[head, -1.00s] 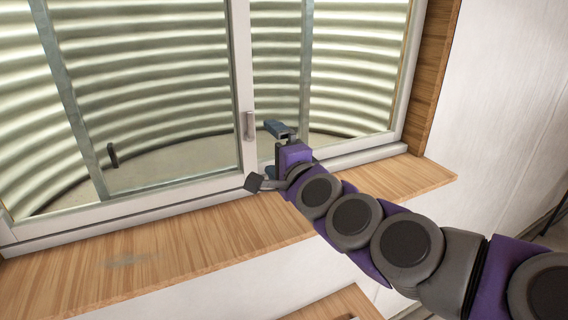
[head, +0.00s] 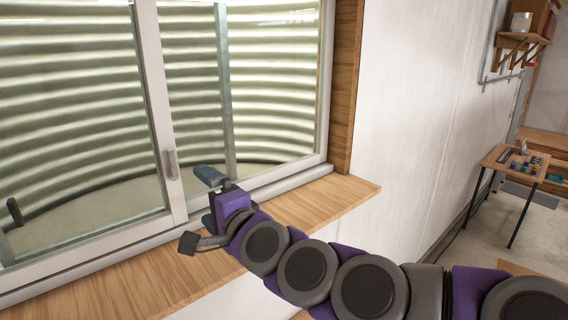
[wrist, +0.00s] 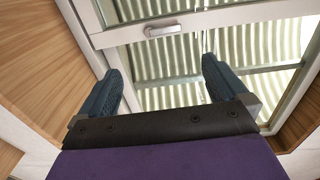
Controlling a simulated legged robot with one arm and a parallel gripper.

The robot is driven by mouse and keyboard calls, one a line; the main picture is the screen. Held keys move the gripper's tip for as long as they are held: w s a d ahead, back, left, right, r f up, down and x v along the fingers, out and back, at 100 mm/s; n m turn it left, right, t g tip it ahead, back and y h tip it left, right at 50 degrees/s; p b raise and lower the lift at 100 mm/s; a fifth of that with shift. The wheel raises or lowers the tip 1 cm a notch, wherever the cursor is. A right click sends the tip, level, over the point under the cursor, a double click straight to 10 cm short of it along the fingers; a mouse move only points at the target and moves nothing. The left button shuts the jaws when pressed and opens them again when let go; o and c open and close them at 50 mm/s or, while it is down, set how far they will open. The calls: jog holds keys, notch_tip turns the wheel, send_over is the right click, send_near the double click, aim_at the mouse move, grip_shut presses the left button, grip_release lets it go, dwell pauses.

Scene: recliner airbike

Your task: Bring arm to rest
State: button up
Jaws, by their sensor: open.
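My arm reaches from the lower right to the window in the head view. My gripper (head: 207,198) is in front of the window, above the wooden sill (head: 310,204). In the wrist view the two blue fingers of my gripper (wrist: 162,68) are spread wide with nothing between them. The sliding window (head: 80,110) has a white frame and a handle (head: 171,164), left of my gripper in the head view. The handle also shows in the wrist view (wrist: 162,31), beyond the fingers and apart from them.
Corrugated metal (head: 70,90) curves behind the glass. A white wall (head: 420,110) runs to the right of the window. A small wooden table (head: 516,162) with several small items stands at the far right, under a wall shelf (head: 522,40). Floor (head: 535,230) shows around the table.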

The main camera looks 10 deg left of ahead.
jog(key=s+d+f+n+g+h+b, duration=0.25)
jog(key=s+d+f, duration=0.2)
jog(key=f, duration=0.45)
jog(key=s+d+f+n+g+h+b, duration=0.25)
jog(key=d+f, duration=0.35)
jog(key=f, duration=0.3)
jog(key=s+d+f+n+g+h+b, duration=0.2)
jog(key=s+d+f+n+b, duration=0.3)
jog(key=f, duration=0.4)
jog(key=s+d+f+m+g+h+b, duration=0.1)
jog(key=s+d+f+g+h+b, duration=0.1)
jog(key=s+d+f, duration=0.4)
jog(key=s+d+f+m+g+h+b, duration=0.1)
jog(key=s+d+f+g+h+b, duration=0.1)
jog(key=s+d+f+g+h, duration=0.2)
jog(key=s+d+f, duration=0.3)
jog(key=s+d, duration=0.3)
jog(key=d, duration=0.4)
jog(key=shift+s+h, duration=0.15)
jog(key=shift+h, duration=0.15)
jog(key=shift+s+d, duration=0.2)
jog(key=shift+s, duration=0.05)
jog(key=shift+c, duration=0.2)
